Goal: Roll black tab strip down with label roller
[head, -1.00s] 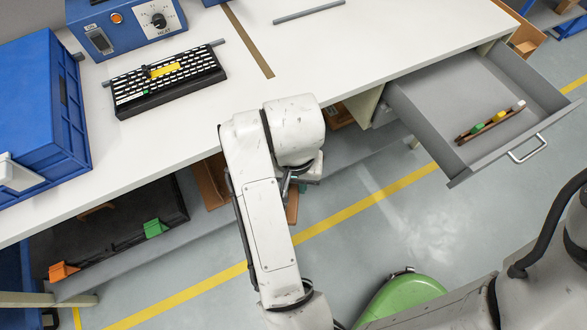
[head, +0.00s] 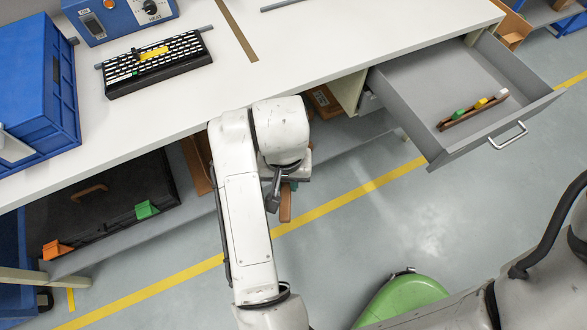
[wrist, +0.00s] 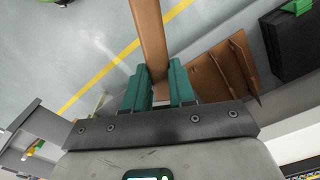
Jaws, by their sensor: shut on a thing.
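The black keyboard (head: 180,64) with white keys lies on the white worktop at upper left. A yellow strip (head: 154,53) crosses its keys, and a small green piece sits at its left end. The black tab strip is too small to tell from the keyboard. My gripper (wrist: 156,88) is shut on a brown bar, seen between its teal fingers in the wrist view. This bar (head: 285,207) hangs below my wrist in the head view, in front of the bench and well apart from the keyboard. Its rolling end does not show clearly, so I cannot confirm it is the label roller.
A blue crate (head: 35,100) stands left of the keyboard; a blue heat box (head: 105,18) is behind it. The grey drawer (head: 410,80) is open at right, holding a brown rack (head: 470,112) with coloured pieces. A black case (head: 100,205) sits under the worktop (head: 290,70).

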